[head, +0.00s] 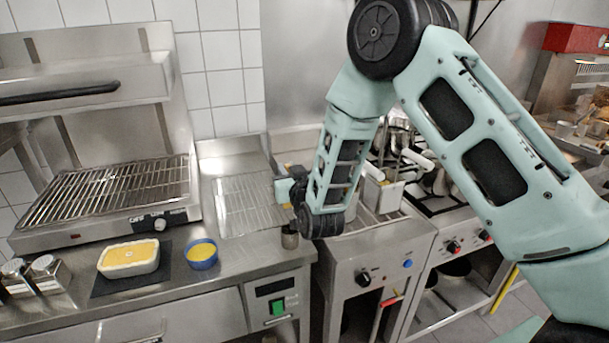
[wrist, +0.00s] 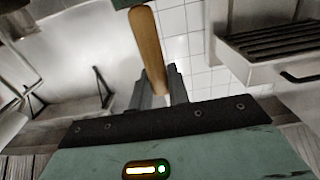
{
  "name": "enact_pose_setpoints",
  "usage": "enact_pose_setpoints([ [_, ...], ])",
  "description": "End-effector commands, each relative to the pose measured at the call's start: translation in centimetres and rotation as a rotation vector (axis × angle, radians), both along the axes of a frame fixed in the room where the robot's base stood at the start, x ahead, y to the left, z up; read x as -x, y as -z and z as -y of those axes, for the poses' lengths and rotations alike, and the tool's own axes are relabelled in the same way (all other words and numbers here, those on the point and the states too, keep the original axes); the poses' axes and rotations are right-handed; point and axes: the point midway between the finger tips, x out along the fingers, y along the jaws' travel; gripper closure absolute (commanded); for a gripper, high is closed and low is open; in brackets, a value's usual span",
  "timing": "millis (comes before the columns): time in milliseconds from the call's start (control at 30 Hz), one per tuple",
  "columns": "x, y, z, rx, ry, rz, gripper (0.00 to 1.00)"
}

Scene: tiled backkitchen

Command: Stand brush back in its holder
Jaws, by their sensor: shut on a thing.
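In the wrist view the brush (wrist: 148,45) shows as a wooden handle, rounded at one end, standing between my two fingers. My gripper (wrist: 157,76) is shut on it. Its bristle end is hidden behind the gripper body. In the head view my gripper (head: 284,190) is above the right end of the counter, partly hidden by my forearm, and I cannot make out the brush clearly there. A small metal cup (head: 290,238), which looks like the holder, stands on the counter close to its right edge. It is below my gripper and apart from it.
A wire-rack tray (head: 240,205) lies behind the cup. A white dish (head: 128,262) and a blue bowl (head: 202,253) with yellow contents stand left, before a grill (head: 110,190). A fryer (head: 385,250) adjoins the counter's right edge. Bare counter lies between bowl and cup.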

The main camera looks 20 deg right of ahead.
Motion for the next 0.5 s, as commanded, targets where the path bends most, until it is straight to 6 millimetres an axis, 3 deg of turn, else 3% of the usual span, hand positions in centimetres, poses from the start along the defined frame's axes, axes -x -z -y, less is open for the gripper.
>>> enact_pose_setpoints([
  [500,0.0,3.6,0.0,0.0,0.0,-0.001,1.0],
])
